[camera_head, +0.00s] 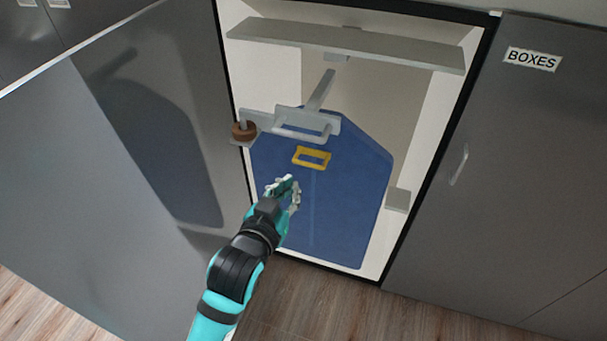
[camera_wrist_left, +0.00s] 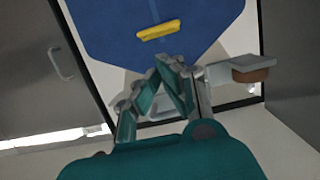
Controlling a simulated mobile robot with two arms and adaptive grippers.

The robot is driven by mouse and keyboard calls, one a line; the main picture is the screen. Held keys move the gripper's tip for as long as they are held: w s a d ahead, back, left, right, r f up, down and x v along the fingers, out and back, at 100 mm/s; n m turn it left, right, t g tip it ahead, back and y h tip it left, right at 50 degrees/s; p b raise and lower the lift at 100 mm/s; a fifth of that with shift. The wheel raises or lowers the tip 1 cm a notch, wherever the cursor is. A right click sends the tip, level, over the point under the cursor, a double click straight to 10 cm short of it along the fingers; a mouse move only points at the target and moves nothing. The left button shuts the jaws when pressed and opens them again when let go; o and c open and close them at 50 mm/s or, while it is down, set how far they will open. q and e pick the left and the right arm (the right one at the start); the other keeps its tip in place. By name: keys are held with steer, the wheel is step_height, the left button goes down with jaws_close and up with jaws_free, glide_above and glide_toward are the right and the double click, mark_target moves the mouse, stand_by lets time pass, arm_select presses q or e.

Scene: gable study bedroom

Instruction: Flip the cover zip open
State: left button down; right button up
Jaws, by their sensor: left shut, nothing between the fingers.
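A blue cover (camera_head: 345,185) hangs upright in an open cabinet. A yellow rectangular loop (camera_head: 311,157) sits on its upper front, with a faint vertical line running down below it. The loop also shows in the left wrist view (camera_wrist_left: 158,30). My left gripper (camera_head: 288,186) is shut and empty. In the head view it appears in front of the cover, just below and left of the loop. In the left wrist view its fingertips (camera_wrist_left: 167,66) appear apart from the loop. Whether they touch the cover I cannot tell. My right gripper is not in view.
A grey bracket (camera_head: 305,122) holds the cover's top, with a brown round piece (camera_head: 243,130) at its left. A shelf (camera_head: 345,44) crosses above. A small grey block (camera_head: 398,199) is at the right wall. A closed door labelled BOXES (camera_head: 500,150) stands right.

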arm_select(q)
steer(key=shift+s+r, duration=0.2)
steer(key=shift+r, duration=0.8)
steer(key=shift+w, duration=0.1)
steer(key=p, duration=0.2)
glide_above(307, 164)
steer(key=s, duration=0.4)
steer(key=f, duration=0.2)
steer(key=shift+w+f, duration=0.2)
steer(key=shift+f, duration=0.4)
steer(key=shift+w+f, duration=0.2)
steer(key=shift+f, duration=0.4)
steer(key=shift+w+f, duration=0.3)
steer(key=shift+f, duration=0.2)
